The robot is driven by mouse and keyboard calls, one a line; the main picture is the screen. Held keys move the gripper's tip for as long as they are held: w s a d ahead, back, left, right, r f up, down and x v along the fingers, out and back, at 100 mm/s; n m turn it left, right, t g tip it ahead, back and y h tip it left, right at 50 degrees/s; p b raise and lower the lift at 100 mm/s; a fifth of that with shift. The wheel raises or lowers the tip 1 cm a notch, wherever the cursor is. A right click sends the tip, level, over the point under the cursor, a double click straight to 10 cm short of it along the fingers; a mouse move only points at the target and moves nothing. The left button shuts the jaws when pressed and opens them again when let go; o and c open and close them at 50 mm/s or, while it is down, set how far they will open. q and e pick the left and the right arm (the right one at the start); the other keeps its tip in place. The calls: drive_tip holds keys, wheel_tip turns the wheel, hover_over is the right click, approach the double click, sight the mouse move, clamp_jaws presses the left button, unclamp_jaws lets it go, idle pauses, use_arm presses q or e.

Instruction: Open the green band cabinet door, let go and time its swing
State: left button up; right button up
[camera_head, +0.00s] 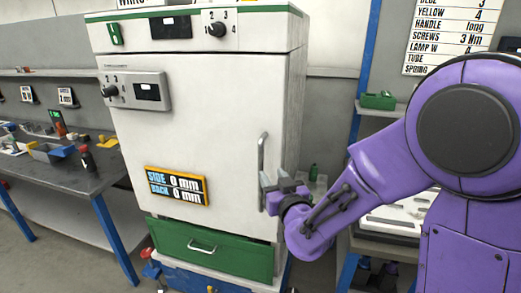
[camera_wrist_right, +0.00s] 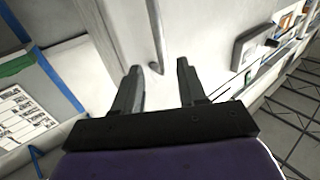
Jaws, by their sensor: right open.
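The white cabinet door (camera_head: 215,115) stands upright and looks shut, under a panel with a green band (camera_head: 105,17) along its top edge. A grey vertical bar handle (camera_head: 262,165) is near the door's right edge. It also shows in the right wrist view (camera_wrist_right: 157,35). My right gripper (camera_head: 270,183) is at the lower part of the handle in the head view. In the right wrist view it (camera_wrist_right: 160,75) is open, with the handle's lower end between and just beyond the fingertips. Whether a finger touches the handle I cannot tell. My left gripper is not in view.
A green drawer (camera_head: 212,248) with a bar handle is below the door. A sign reading SIDE 0 mm, BACK 0 mm (camera_head: 176,186) is on the door. A workbench (camera_head: 70,175) with tools stands left; a shelf with a green bin (camera_head: 378,100) stands right.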

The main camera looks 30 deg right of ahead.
sight(262, 162)
drive_tip(key=p+x, duration=0.1)
drive_tip(key=x, duration=0.9)
drive_tip(key=shift+w+f, duration=0.2)
drive_tip(key=shift+w, duration=0.05)
